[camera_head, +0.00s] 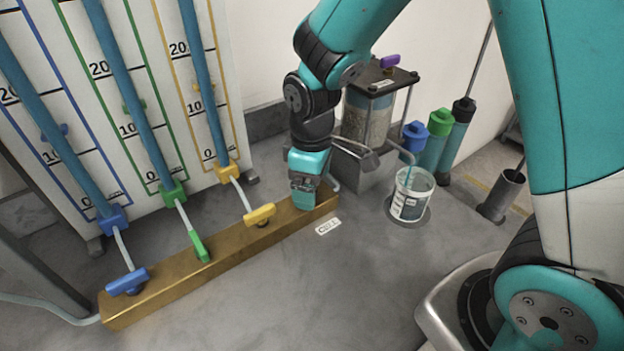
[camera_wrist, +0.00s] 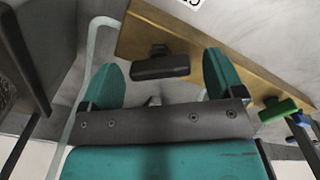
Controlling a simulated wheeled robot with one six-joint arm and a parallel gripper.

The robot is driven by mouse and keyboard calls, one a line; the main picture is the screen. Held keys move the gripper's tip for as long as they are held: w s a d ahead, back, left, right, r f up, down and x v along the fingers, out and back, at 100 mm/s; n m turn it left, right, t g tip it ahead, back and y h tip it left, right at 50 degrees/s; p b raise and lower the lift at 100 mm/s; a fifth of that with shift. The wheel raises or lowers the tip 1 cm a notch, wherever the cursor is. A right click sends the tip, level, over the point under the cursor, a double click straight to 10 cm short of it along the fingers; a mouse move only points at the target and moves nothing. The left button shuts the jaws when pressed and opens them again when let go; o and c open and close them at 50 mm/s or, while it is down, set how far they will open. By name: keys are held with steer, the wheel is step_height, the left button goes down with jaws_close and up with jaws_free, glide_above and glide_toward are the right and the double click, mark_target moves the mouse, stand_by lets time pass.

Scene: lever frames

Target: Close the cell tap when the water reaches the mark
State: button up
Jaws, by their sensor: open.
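My gripper (camera_head: 303,192) is over the right end of the brass manifold (camera_head: 175,285), beside the cell label (camera_head: 328,226), and hides the tap there in the head view. In the wrist view the teal fingers (camera_wrist: 164,75) are open. A black tap handle (camera_wrist: 160,67) lies crosswise between them, with visible gaps to both fingers. Whether the fingers straddle it in depth is unclear. The clear beaker (camera_head: 412,196) stands to the right under a spout. A thin bluish line runs down into it. It holds some bluish water, but its level against the mark is hard to read.
Blue (camera_head: 127,281), green (camera_head: 200,246) and yellow (camera_head: 260,214) taps sit along the manifold under three water columns. The soil cell (camera_head: 368,118) stands behind my gripper. Coloured capped cylinders (camera_head: 433,140) and a dark tube (camera_head: 502,195) stand right. The front bench is clear.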

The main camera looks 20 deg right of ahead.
steer(key=shift+c, duration=0.2)
steer(key=c, duration=0.9)
steer(key=shift+m, duration=0.3)
steer(key=m+p, duration=0.1)
steer(key=m, duration=0.1)
steer(key=shift+r+m, duration=0.1)
steer(key=shift+m, duration=0.3)
steer(key=shift+m+p, duration=0.6)
steer(key=shift+m, duration=1.4)
steer(key=shift+w, duration=0.1)
steer(key=o, duration=0.9)
